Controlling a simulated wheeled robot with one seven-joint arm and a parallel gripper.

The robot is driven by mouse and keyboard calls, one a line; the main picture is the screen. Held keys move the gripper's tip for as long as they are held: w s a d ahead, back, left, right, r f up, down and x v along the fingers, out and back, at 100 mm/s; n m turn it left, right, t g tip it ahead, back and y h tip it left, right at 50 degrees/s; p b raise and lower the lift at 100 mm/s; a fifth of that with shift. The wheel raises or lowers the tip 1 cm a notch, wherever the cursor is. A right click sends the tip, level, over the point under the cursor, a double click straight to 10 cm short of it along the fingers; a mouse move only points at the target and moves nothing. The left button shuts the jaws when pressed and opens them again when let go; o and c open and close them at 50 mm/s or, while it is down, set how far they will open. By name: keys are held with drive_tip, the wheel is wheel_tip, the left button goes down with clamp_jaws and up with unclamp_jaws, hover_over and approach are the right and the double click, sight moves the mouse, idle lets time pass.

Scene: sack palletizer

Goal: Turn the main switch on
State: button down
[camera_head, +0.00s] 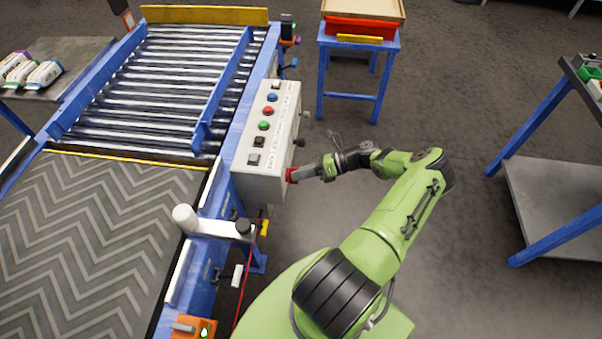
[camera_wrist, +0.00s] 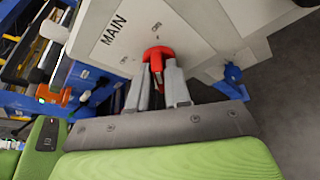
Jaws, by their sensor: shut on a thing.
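The main switch is a red knob (camera_wrist: 158,58) on the side of a light grey control box (camera_head: 257,155), beside the label MAIN in the wrist view. In the head view the red of the switch (camera_head: 291,175) shows at the box's lower right side. My gripper (camera_wrist: 158,76) is at the switch, its two grey fingers on either side of the red handle and shut on it. In the head view my gripper (camera_head: 300,173) reaches the box from the right. The handle's exact angle is partly hidden by the fingers.
The box's top has blue, red and green buttons (camera_head: 264,125) and black switches. A roller conveyor (camera_head: 165,85) and a belt (camera_head: 85,240) lie left. A blue table (camera_head: 358,42) with a red tray stands behind.

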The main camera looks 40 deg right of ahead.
drive_tip(key=shift+m, duration=0.4)
drive_tip(key=shift+y, duration=0.4)
drive_tip(key=c, duration=1.2)
unclamp_jaws()
drive_tip(key=shift+o, duration=0.2)
drive_tip(key=v, duration=1.5)
drive_tip(key=shift+s+d+b, duration=0.15)
drive_tip(key=shift+d+b, duration=0.15)
drive_tip(key=shift+b, duration=0.05)
drive_tip(key=shift+r, duration=0.2)
